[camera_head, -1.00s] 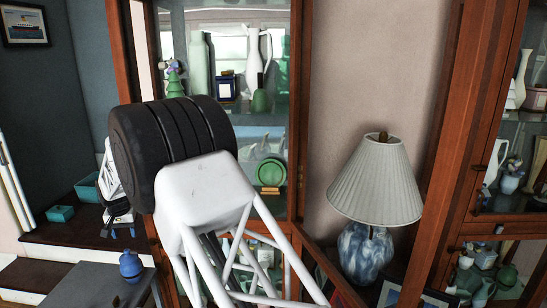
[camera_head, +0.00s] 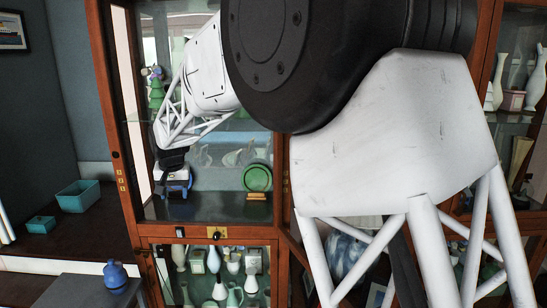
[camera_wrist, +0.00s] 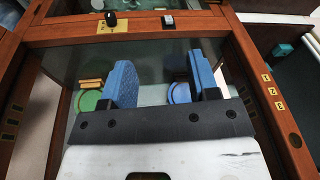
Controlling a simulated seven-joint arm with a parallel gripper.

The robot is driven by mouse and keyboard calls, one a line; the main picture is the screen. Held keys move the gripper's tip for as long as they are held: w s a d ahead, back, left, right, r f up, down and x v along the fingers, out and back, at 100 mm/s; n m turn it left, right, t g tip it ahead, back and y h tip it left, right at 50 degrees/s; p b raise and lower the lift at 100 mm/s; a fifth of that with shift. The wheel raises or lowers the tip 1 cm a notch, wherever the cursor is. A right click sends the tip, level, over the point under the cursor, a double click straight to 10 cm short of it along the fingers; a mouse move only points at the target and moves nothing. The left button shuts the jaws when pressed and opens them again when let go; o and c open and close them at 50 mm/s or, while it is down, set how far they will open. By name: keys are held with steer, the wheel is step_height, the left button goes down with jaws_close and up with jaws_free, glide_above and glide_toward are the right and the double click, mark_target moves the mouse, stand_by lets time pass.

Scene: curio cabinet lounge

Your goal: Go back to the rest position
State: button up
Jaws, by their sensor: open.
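My arm's links fill much of the head view.
The cabinet's wooden frame (camera_head: 110,130) borders the shelf. Several vases stand in the lower compartment. Two teal boxes (camera_head: 78,195) sit on the dark ledge at left. A blue jug (camera_head: 116,275) stands on a grey table (camera_head: 75,290). A second cabinet (camera_head: 487,30) is at right.

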steer(key=s+d+r+t, duration=0.1)
steer(key=s+d+r, duration=0.35)
steer(key=d, duration=0.45)
steer(key=s+d+r+m, duration=0.1)
steer(key=s+d+r, duration=0.35)
steer(key=d, duration=0.55)
steer(key=s+d+r+t, duration=0.1)
steer(key=s+d+r, duration=0.2)
steer(key=s+d, duration=0.45)
steer(key=s+d+f+m+t+h, duration=0.1)
steer(key=s+d+f, duration=0.1)
steer(key=s+d, duration=1.05)
steer(key=s+d+f+t, duration=0.1)
steer(key=s+d+f, duration=0.1)
steer(key=s+d, duration=1)
step_height(320, 180, down, 9)
steer(key=s+a+g, duration=0.2)
steer(key=g, duration=0.1)
steer(key=shift+a+m, duration=0.3)
